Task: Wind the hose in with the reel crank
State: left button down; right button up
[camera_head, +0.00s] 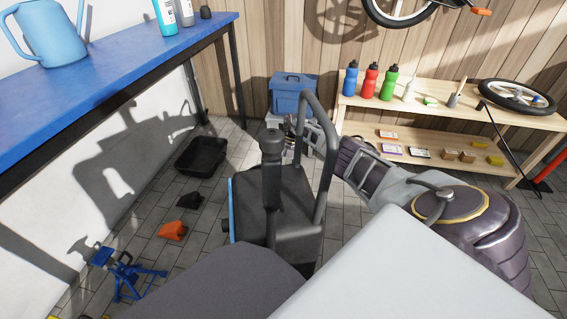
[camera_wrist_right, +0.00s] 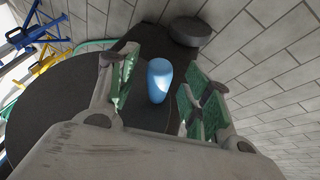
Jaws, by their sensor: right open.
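A blue crank knob (camera_wrist_right: 159,80) stands up in the right wrist view against a dark round surface (camera_wrist_right: 60,100), which looks like the reel's side. My right gripper (camera_wrist_right: 156,88) is open, its green-padded fingers on either side of the knob. A gap shows on each side, so I see no grip. A stretch of green hose (camera_wrist_right: 95,45) runs past the dark disc. In the head view a black reel unit (camera_head: 262,205) with a tall looped handle stands on the floor; its crank is not clearly seen. My right arm reaches in from the right behind the handle. My left gripper is out of view.
A blue workbench (camera_head: 90,85) runs along the left. A wooden shelf (camera_head: 450,108) with bottles stands at the right back. A black tray (camera_head: 202,155), an orange block (camera_head: 172,231) and a blue stand (camera_head: 122,272) are on the tiled floor. A blue toolbox (camera_head: 290,95) is behind.

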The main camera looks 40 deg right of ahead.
grip_shut()
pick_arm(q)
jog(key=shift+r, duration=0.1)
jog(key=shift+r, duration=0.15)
pick_arm(e)
jog(key=shift+r, duration=0.2)
